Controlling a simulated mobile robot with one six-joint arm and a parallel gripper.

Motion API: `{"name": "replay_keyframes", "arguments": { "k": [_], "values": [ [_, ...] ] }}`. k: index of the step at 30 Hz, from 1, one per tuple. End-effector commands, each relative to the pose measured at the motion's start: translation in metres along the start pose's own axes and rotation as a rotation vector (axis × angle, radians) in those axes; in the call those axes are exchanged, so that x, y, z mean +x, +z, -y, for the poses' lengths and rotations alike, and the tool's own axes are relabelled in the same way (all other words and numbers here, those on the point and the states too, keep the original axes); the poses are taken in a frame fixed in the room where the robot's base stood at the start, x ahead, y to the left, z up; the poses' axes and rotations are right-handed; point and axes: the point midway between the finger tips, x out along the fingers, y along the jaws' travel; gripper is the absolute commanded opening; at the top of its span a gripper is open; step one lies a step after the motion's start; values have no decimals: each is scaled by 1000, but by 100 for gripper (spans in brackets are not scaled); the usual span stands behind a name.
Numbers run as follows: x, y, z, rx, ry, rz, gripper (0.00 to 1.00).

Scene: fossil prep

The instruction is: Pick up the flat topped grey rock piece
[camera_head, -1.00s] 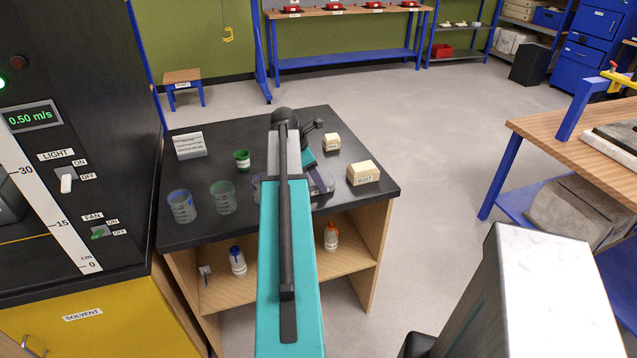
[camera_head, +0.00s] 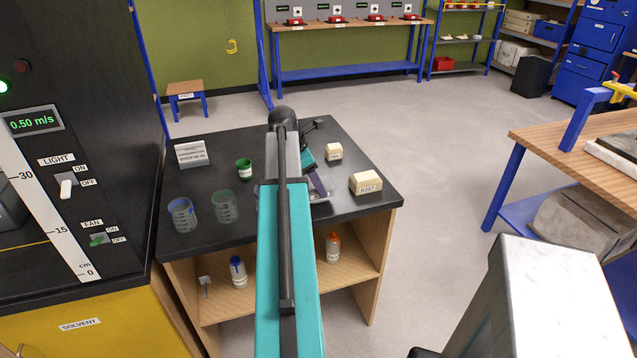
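I cannot make out a flat topped grey rock piece in this view. My gripper (camera_head: 319,187) is over the black-topped bench (camera_head: 240,222), mostly behind my own teal arm. Its dark end points down at a clear shallow dish (camera_head: 322,197) whose rim shows only in part. The fingertips and anything between them are too small and hidden to tell. Whatever lies in the dish or behind the arm is hidden too.
Two cream labelled blocks (camera_head: 366,183) (camera_head: 334,151) sit right of the gripper. A green cup (camera_head: 244,168), two clear beakers (camera_head: 182,214) (camera_head: 225,206) and a white labelled block (camera_head: 191,152) stand left. Bottles (camera_head: 238,271) (camera_head: 333,246) stand on the shelf below. The hood (camera_head: 80,110) borders the left.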

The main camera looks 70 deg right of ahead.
Motion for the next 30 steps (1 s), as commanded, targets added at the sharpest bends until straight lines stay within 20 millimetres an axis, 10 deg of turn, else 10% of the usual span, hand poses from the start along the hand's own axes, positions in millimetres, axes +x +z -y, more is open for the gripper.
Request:
{"name": "replay_keyframes", "arguments": {
  "k": [30],
  "values": [
    [-43, -72, 103, 0, 2, 2, 14]
  ]
}}
